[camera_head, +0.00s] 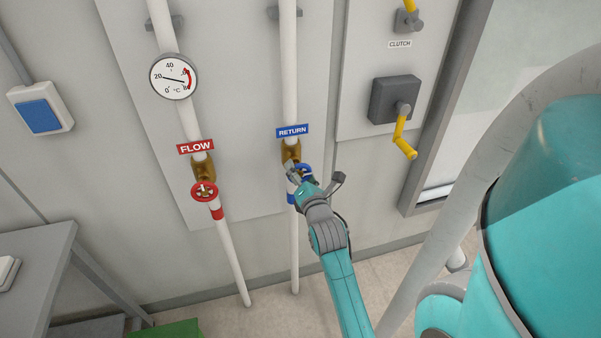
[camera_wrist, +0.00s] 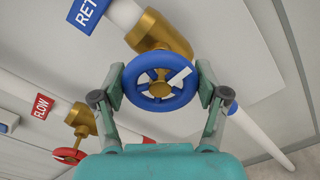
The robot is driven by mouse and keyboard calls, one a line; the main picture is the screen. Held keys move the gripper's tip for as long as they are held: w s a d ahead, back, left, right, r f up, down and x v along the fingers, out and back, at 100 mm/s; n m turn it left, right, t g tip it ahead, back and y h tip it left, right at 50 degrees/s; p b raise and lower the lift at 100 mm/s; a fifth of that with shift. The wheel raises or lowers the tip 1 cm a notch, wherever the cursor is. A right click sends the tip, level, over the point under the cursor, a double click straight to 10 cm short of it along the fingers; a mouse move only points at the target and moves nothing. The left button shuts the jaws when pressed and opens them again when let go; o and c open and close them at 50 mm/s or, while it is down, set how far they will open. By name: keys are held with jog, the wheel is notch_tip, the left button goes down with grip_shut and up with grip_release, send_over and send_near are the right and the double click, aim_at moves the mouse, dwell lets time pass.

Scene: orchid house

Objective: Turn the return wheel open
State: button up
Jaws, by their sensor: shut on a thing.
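The blue return wheel (camera_wrist: 161,104) sits on a brass valve (camera_wrist: 150,33) on a white pipe, below the blue RETURN label (camera_head: 292,131). A white mark shows on the wheel's upper right in the wrist view. My gripper (camera_wrist: 160,90) has one finger on each side of the wheel and is shut on its rim. In the head view my gripper (camera_head: 300,175) hides much of the blue wheel (camera_head: 304,170).
The red FLOW wheel (camera_head: 204,191) is on the pipe to the left, with a temperature gauge (camera_head: 173,77) above. A grey box with a yellow crank (camera_head: 401,135) is at the right. A grey table (camera_head: 40,270) stands at lower left.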

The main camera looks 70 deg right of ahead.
dwell(0.3)
jog(key=o, duration=1.2)
jog(key=shift+c, duration=0.2)
jog(key=v, duration=1.2)
